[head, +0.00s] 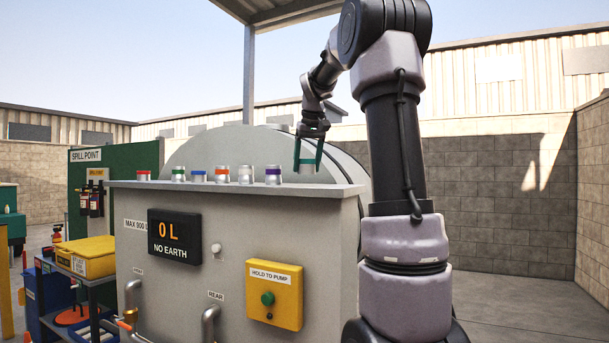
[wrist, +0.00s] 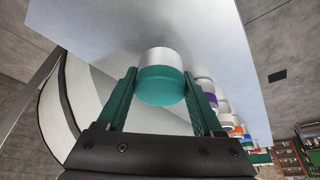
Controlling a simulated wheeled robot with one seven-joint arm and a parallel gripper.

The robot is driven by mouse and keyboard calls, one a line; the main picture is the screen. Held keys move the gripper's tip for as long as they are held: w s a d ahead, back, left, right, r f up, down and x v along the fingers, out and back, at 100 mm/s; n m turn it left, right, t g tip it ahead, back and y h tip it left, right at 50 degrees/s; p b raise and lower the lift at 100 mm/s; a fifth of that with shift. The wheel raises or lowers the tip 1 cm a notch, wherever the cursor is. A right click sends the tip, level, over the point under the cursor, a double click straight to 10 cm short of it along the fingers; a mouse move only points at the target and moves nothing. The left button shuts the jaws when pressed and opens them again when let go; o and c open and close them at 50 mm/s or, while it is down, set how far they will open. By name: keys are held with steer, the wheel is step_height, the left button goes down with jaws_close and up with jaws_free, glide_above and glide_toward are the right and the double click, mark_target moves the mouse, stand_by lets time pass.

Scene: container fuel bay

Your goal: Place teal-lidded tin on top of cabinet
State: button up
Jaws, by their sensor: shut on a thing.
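The teal-lidded tin (head: 307,168) is between the green fingers of my gripper (head: 308,158), over the right end of the cabinet's top. In the wrist view the teal lid (wrist: 160,88) faces my gripper (wrist: 168,85) and the pale metal body points to the cabinet top (wrist: 150,22). My gripper is shut on the tin and points down. The cabinet (head: 235,250) is a large grey box with a flat overhanging top. I cannot tell whether the tin's base touches that top.
Several tins with other lid colours stand in a row on the cabinet top, left of my gripper; the purple-lidded tin (head: 273,175) is nearest. A curved grey tank (head: 240,148) rises behind. A yellow case (head: 88,257) sits on a cart at left.

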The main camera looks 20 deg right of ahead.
mark_target(307, 173)
steer(key=shift+f, duration=1.55)
steer(key=shift+f, duration=0.15)
steer(key=o, duration=1.4)
steer(key=shift+o, duration=0.2)
steer(key=d+v, duration=0.1)
steer(key=v, duration=1)
steer(key=s+a+f+m+t+y, duration=0.1)
steer(key=s+a+f, duration=0.7)
steer(key=s, duration=0.3)
steer(key=s+a+f+m+t+y, duration=0.1)
steer(key=s+a+f, duration=0.7)
steer(key=s+f, duration=0.3)
steer(key=shift+s+f+m+t+y, duration=0.2)
steer(key=shift+s+m+t+y, duration=0.1)
steer(key=shift+s+m, duration=0.15)
